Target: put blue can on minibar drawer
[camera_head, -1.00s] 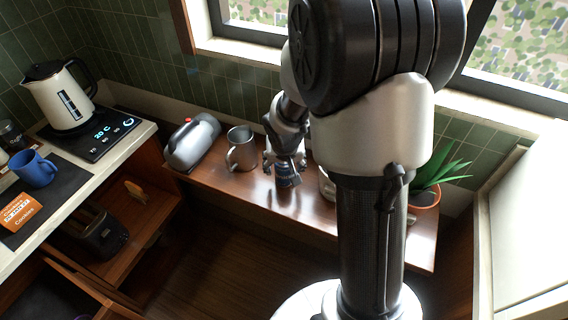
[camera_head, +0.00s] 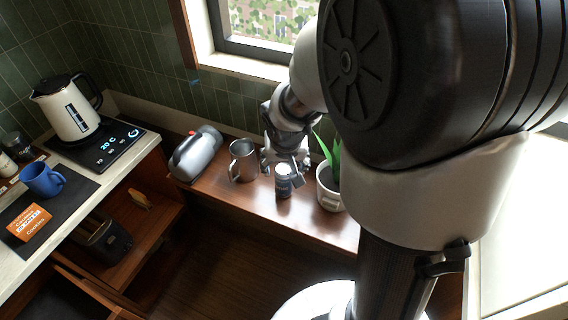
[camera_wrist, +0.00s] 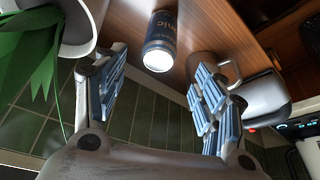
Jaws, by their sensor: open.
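The blue can (camera_head: 283,186) stands upright on the wooden ledge under the window, between a metal mug and a white plant pot. Its pale top faces up. In the wrist view the blue can (camera_wrist: 161,40) shows beyond the fingertips, roughly centred between them and apart from them. My gripper (camera_head: 286,166) is open and empty, close behind the can in the head view; its spread fingers also show in the wrist view (camera_wrist: 160,66). A wooden edge over a dark space (camera_head: 95,287) at the lower left may be the minibar drawer; I cannot tell.
The left counter holds a kettle (camera_head: 68,108), blue mug (camera_head: 42,180) and orange cookie box (camera_head: 29,221). The ledge front is clear.

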